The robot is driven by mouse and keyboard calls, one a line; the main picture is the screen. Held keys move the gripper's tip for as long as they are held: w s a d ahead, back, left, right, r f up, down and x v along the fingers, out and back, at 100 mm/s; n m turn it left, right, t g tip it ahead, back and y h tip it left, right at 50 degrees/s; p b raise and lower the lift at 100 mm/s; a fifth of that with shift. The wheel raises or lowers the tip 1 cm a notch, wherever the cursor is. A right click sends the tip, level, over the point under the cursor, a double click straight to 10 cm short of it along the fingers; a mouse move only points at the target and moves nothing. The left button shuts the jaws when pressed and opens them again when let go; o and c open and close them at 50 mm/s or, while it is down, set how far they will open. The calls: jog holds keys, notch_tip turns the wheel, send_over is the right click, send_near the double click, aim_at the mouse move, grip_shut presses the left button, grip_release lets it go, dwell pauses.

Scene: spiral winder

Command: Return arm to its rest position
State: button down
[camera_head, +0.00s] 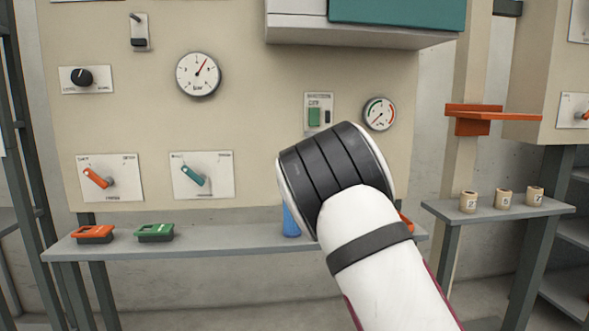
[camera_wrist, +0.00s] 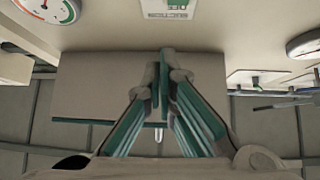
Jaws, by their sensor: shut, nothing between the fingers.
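My gripper (camera_wrist: 165,70) shows in the wrist view with its teal-sided fingers drawn together at the tips and nothing between them. It points toward the beige machine panel (camera_head: 250,130), below the suction switch plate (camera_wrist: 168,8) in that picture. In the head view my white arm with a dark banded joint rises from the lower right in front of the panel. The gripper itself is hidden behind the arm there.
A grey shelf (camera_head: 210,240) runs below the panel, holding an orange box (camera_head: 92,234), a green box (camera_head: 154,232) and a blue object (camera_head: 290,221) partly covered by my arm. A pale hood (camera_head: 365,37) juts out above. A side shelf (camera_head: 487,211) with small cups stands right.

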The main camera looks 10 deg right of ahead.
jog(key=s+d+r+m+g+h+p, duration=0.1)
jog(key=s+d+m+g+h+p, duration=0.2)
jog(key=s+d+m+g, duration=0.35)
jog(key=s+a+f+n+g+y+p, duration=0.1)
jog(key=s+g, duration=0.4)
jog(key=s, duration=1.2)
jog(key=s+a+f+n+g+y+p, duration=0.2)
jog(key=s+a+f+n+g+p, duration=0.1)
jog(key=s, duration=1.4)
jog(key=s+a+f+n+g+y+p, duration=0.1)
jog(key=s+a+f+n+g+p, duration=0.2)
jog(key=s+g, duration=0.5)
jog(key=s+f+n, duration=0.1)
jog(key=s+f, duration=0.1)
jog(key=s, duration=0.7)
jog(key=shift+s+a+y, duration=0.15)
jog(key=shift+a+y, duration=0.25)
